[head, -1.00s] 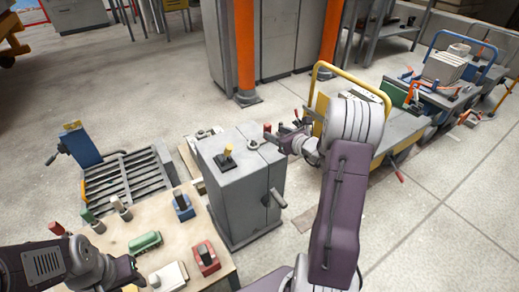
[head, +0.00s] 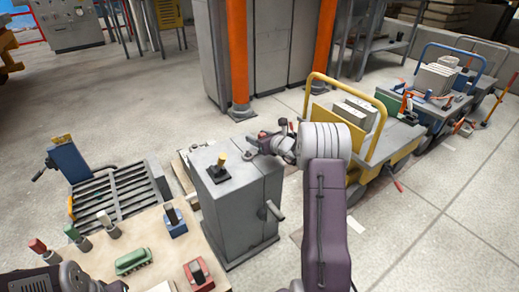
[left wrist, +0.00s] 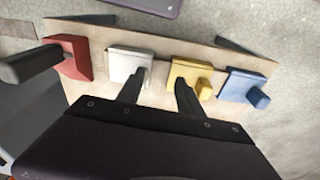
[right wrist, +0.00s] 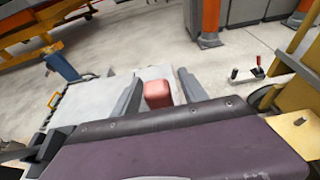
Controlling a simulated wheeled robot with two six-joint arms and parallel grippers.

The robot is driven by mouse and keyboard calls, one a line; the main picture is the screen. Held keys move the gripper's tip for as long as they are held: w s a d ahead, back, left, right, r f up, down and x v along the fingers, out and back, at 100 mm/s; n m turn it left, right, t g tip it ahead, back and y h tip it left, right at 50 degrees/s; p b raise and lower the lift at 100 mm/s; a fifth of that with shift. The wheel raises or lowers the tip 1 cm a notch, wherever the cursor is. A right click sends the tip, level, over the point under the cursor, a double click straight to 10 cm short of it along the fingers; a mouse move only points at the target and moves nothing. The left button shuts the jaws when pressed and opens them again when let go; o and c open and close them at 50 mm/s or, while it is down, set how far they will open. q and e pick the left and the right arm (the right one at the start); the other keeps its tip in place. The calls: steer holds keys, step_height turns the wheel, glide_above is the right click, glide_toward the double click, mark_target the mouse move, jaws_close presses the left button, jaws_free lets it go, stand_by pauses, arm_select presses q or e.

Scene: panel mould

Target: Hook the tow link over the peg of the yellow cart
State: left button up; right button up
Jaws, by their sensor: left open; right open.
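The yellow cart (head: 398,135) stands right of the grey cabinet, with a yellow hoop handle and pale blocks on its deck. Its yellow edge shows at the right of the right wrist view (right wrist: 297,138). My right gripper (head: 266,138) is open beside the cabinet's top right edge. A red block-like part (right wrist: 157,94) shows between its fingers, not clamped. I cannot make out the tow link or the cart's peg for certain. My left gripper (left wrist: 158,90) is open above the table, its fingertips near a white block (left wrist: 130,66) and a yellow block (left wrist: 192,80).
The grey cabinet (head: 240,215) carries a black lever with a yellow knob. The wooden table (head: 110,255) holds several coloured blocks. A slatted tray (head: 118,195) stands behind it. A blue cart (head: 420,105) stands beyond the yellow one.

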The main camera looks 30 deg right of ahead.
jaws_close()
steer(key=shift+r, duration=0.15)
